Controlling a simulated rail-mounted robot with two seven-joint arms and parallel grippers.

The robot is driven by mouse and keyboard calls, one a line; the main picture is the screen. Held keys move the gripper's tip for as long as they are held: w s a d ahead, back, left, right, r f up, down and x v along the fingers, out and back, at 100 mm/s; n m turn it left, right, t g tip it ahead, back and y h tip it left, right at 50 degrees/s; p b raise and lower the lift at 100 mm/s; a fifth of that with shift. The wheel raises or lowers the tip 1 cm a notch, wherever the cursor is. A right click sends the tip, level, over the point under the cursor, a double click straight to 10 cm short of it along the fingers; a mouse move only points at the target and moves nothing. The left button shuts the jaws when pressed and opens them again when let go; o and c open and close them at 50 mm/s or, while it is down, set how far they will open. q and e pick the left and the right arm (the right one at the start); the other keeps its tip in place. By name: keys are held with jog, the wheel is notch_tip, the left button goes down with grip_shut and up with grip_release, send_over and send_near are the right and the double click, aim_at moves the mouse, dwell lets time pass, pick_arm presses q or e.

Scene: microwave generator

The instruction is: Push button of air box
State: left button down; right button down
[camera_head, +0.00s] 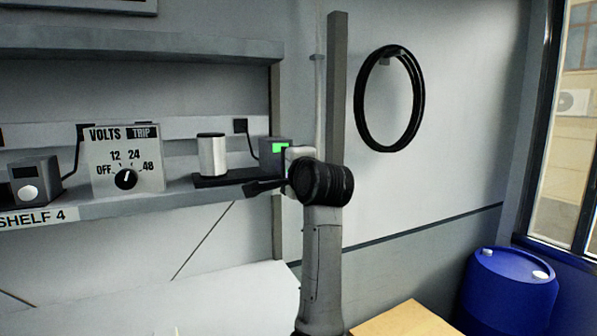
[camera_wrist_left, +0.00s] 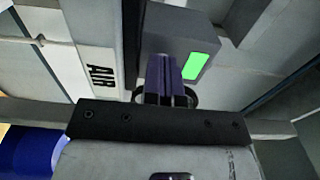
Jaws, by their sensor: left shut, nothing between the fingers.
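The air box (camera_head: 274,157) is a small grey box with a lit green display at the right end of the shelf. In the left wrist view the grey box (camera_wrist_left: 178,34) and its green display fill the upper middle, beside a white AIR label (camera_wrist_left: 100,72). My left gripper (camera_wrist_left: 165,62) is shut and empty, its fingers overlapping the face of the box next to the display. I cannot tell whether they touch it. The button is hidden behind the fingers. In the head view my wrist covers the right side of the box. My right gripper is not in view.
The shelf (camera_head: 95,210) also holds a metal canister (camera_head: 212,156), a VOLTS TRIP dial panel (camera_head: 125,160) and another grey box with a white button (camera_head: 36,181). A vertical post (camera_head: 337,80) and a black hose ring (camera_head: 418,100) stand right. A blue barrel (camera_head: 510,285) stands lower right.

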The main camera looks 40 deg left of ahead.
pick_arm(q)
jog(key=shift+a+f, duration=0.15)
jog(key=shift+f, duration=0.05)
jog(key=b+v, duration=0.6)
jog(key=v, duration=0.8)
jog(key=shift+r, duration=0.15)
